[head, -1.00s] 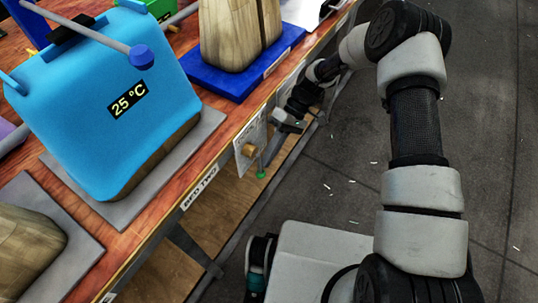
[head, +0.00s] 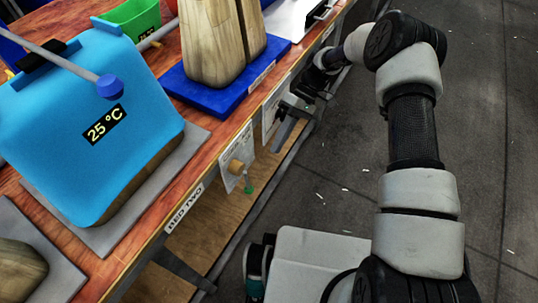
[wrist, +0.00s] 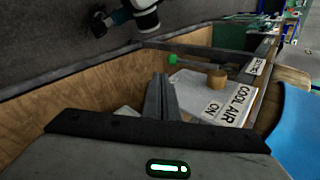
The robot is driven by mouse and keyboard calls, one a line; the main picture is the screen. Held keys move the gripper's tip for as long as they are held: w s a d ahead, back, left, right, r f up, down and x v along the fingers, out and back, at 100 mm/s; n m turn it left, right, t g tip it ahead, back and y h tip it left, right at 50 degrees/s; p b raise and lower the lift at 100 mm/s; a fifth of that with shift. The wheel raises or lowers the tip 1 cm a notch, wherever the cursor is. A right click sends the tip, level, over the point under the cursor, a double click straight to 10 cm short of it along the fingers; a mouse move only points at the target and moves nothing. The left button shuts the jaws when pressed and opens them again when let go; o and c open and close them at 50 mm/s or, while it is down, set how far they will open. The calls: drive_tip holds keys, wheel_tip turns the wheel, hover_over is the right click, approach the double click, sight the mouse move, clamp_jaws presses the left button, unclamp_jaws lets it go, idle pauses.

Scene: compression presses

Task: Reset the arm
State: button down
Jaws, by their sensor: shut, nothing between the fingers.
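My gripper (head: 285,131) is low beside the table's front edge, at the end of my white and black arm. In the wrist view its fingers (wrist: 160,95) are together with nothing between them. A white panel (wrist: 190,88) labelled "COOL AIR ON" is on the table's front, with a round wooden knob (wrist: 217,79) and a green-tipped lever (wrist: 172,60). In the head view the knob (head: 235,167) and green tip (head: 249,189) lie left of and below my gripper, apart from it.
A blue press cover (head: 90,140) reading "25 °C" stands on the wooden table (head: 215,135), above a "BED TWO" label (head: 185,208). A blue base (head: 215,95) holds wooden blocks (head: 210,40). Grey floor (head: 330,200) to the right is open.

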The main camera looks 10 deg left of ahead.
drive_tip(key=shift+w+d+r, duration=0.3)
drive_tip(key=shift+w, duration=0.25)
drive_tip(key=shift+w+d+r, duration=0.25)
drive_tip(key=shift+w+r, duration=0.05)
drive_tip(key=shift+w, duration=0.25)
